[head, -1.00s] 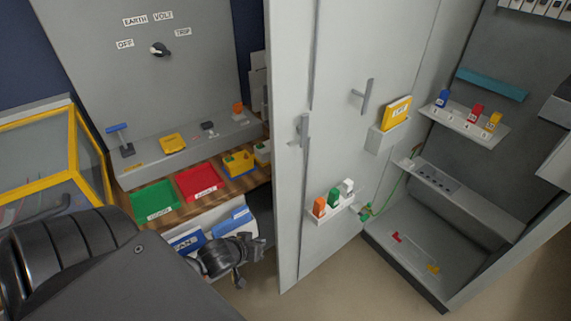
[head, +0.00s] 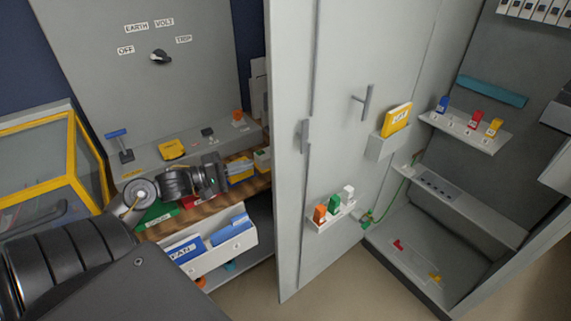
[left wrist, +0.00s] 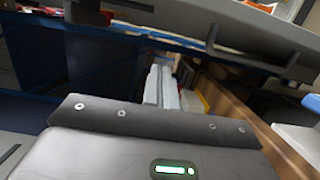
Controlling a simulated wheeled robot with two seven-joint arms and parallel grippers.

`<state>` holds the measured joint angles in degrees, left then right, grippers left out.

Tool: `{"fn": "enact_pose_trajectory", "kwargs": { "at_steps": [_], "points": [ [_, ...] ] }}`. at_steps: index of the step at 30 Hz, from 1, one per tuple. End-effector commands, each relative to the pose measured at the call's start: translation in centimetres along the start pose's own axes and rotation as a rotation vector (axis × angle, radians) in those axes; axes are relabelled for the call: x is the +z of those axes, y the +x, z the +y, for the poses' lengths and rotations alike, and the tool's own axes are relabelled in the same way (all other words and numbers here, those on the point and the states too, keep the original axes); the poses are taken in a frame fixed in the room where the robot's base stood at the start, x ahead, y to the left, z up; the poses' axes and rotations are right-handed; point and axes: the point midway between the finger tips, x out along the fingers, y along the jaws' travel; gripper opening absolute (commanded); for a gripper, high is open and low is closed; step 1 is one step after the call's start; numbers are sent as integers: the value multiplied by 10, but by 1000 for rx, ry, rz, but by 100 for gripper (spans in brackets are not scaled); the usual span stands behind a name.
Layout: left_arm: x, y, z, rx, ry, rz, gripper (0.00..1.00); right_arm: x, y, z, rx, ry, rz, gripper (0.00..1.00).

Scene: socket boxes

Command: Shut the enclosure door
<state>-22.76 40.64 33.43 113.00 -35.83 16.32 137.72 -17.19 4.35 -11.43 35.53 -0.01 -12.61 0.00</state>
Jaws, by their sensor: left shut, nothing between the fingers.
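The enclosure door (head: 345,150) is a tall light-grey panel standing open in the middle of the head view, its free edge toward me. It has a bar handle (head: 364,101) on its face and a grey latch piece (head: 304,136) near its free edge. The open enclosure (head: 470,215) stands to its right. My left gripper (head: 221,173) is shut and empty over the wooden shelf, left of the door and apart from it. It partly hides the trays there. My right gripper is not in view. The left wrist view does not clearly show the door.
The door carries a yellow booklet (head: 397,118) in a holder and a small rack (head: 331,222) of coloured blocks. A white bin (head: 211,261) with blue binders stands below the wooden shelf (head: 200,213). A yellow-framed case (head: 68,160) is at left. The floor before the door is clear.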

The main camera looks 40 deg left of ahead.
Motion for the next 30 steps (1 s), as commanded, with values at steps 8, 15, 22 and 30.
{"fn": "enact_pose_trajectory", "kwargs": {
  "at_steps": [8, 15, 22, 30],
  "points": [
    [-1, 10, 2, 6, -7, -4, 0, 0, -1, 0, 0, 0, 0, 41],
    [-1, 55, 4, 8, -5, -4, 0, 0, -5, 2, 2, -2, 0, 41],
    [0, 101, 4, 6, -6, -3, 0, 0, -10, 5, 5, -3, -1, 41],
    [33, 108, 2, 3, -7, -3, 0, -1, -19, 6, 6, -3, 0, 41]
  ]
}}
